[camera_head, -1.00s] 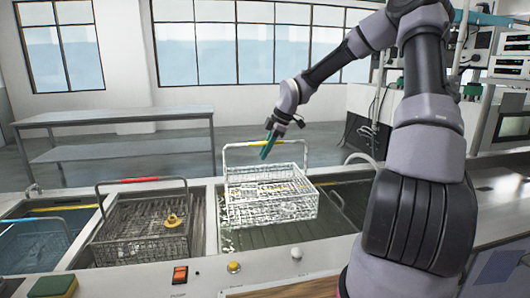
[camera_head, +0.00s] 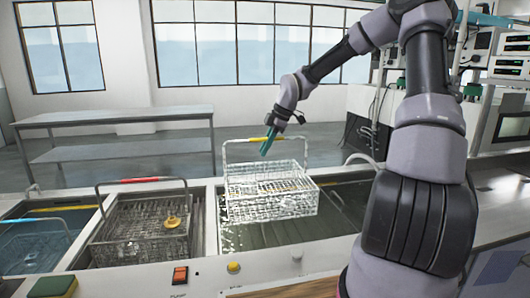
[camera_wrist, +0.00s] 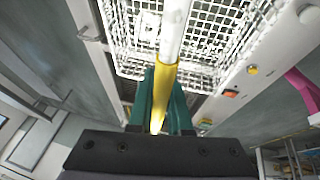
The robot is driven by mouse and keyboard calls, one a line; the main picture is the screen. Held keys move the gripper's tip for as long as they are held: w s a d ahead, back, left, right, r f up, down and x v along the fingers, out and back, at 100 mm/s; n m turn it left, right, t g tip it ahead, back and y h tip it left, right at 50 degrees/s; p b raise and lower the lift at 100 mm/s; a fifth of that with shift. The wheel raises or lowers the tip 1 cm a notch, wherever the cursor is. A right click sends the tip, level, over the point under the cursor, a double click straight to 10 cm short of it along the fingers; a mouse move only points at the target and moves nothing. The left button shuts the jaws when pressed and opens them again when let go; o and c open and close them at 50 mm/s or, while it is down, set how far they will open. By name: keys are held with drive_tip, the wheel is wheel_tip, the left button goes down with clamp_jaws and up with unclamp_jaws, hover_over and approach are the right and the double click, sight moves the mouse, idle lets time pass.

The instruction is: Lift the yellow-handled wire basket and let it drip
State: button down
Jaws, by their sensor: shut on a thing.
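The yellow-handled wire basket (camera_head: 270,205) hangs level above the open tank (camera_head: 340,222) in the middle of the counter. Its yellow grip also shows in the wrist view (camera_wrist: 163,80). My gripper (camera_head: 268,145) is shut on that grip, with its green fingers (camera_wrist: 160,95) on either side. White drops or splashes show under the basket, over the dark liquid. The wire mesh of the basket fills the top of the wrist view. What lies inside the basket is hard to make out.
A red-handled basket (camera_head: 140,228) with a small brass-coloured part stands in the tank to the left. A blue-handled basket (camera_head: 32,240) is in the far-left tank. A red switch (camera_head: 180,275) and knobs line the counter front. The shelf table (camera_head: 115,117) behind is bare.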

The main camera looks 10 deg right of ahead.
drive_tip(key=shift+r, duration=3.3)
